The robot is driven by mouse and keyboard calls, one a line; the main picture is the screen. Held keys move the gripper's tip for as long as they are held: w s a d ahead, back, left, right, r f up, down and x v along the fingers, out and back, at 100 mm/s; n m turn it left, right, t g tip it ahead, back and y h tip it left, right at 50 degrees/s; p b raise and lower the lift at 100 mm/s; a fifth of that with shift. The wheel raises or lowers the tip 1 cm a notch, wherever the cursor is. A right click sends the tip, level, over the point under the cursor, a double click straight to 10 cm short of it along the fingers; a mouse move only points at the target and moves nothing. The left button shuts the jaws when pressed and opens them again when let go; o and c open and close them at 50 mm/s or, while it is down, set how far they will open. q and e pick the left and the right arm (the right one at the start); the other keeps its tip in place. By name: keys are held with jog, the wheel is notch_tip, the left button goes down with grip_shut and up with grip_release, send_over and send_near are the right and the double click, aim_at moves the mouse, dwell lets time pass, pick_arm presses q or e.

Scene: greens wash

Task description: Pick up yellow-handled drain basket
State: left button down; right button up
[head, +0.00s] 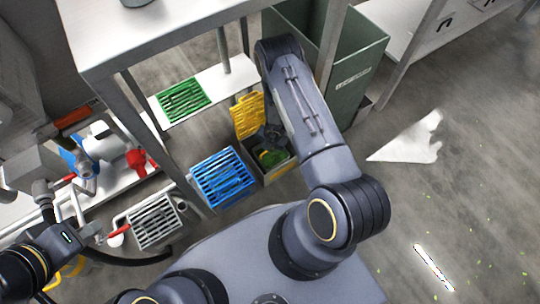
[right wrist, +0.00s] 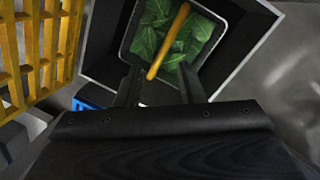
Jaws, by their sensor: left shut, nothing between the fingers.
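The yellow-handled drain basket (right wrist: 176,38) is in the right wrist view, a grey-rimmed basket of green leaves with a yellow bar handle across it. It sits inside a dark box with a pale rim. In the head view its leaves (head: 270,157) show partly, beneath my right arm. My right gripper (right wrist: 160,78) is open and empty, its two fingers pointing at the basket near the lower end of the handle. I cannot tell whether they touch it. My left gripper (head: 90,231) is shut and empty at the lower left of the head view.
A yellow grate (head: 247,116) stands beside the box, close to my right gripper. A blue grate (head: 223,178), a green grate (head: 184,99) and a grey grate (head: 155,222) are nearby. A tall green bin (head: 352,85) stands behind my right arm. Floor at right is mostly open.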

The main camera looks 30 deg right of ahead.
jog(key=m, duration=0.6)
jog(key=shift+w+f, duration=0.1)
jog(key=shift+w, duration=0.2)
notch_tip(320, 180, down, 3)
jog(key=shift+w+r+b, duration=0.15)
jog(key=shift+r+b, duration=0.05)
jog(key=shift+b, duration=0.4)
jog(key=b, duration=0.3)
send_over(268, 158)
notch_tip(268, 158, down, 5)
jog(key=shift+d, duration=0.1)
jog(key=shift+c, duration=0.2)
grip_shut()
